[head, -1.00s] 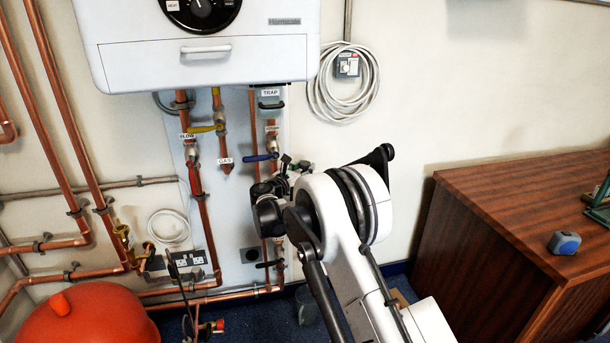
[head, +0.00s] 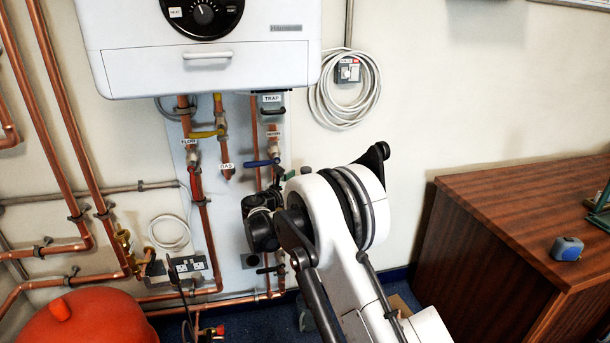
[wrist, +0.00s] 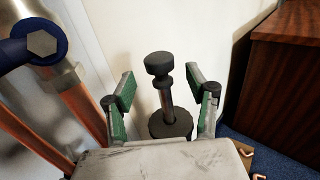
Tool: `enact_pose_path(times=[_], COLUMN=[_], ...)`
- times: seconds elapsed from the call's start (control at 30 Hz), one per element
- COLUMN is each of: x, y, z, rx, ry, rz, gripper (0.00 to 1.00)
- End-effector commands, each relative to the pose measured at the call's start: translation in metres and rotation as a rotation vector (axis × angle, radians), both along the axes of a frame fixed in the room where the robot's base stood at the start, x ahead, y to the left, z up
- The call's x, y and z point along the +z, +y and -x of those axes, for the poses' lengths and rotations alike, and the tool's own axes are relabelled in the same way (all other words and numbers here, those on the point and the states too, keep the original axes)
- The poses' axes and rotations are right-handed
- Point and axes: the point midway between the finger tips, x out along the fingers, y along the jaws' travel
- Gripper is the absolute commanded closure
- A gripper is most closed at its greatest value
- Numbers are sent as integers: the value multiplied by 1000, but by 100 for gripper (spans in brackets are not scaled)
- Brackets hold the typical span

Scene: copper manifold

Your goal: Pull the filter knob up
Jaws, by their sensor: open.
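The filter knob (wrist: 160,64) is a black round cap on a thin dark stem, rising from a wider black round base (wrist: 171,125) in the wrist view. My gripper (wrist: 159,78) is open, with a green-padded finger on each side of the knob and stem as seen from the wrist. A gap shows between each finger and the knob, and nothing is held. How deep the knob sits between the pads is hard to tell. In the head view my arm hides most of the gripper and the filter.
A blue valve handle (wrist: 32,45) on copper pipework is close at the upper left of the wrist view. In the head view, the white boiler (head: 205,70) hangs above the pipes. A wooden cabinet (head: 500,240) stands at the right, with bare wall between.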

Motion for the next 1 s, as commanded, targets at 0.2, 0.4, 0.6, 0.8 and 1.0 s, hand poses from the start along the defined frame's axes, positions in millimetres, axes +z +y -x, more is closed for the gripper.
enact_pose_path(times=[0.2,0.4,0.6,0.8,1.0], x=[0,0,0,0,8], y=[21,32,36,36,27], z=[40,63,71,71,71], rx=[2,0,0,0,-7], ry=[0,0,0,0,3], rz=[0,0,0,0,-30], gripper=[49,49,49,49,49])
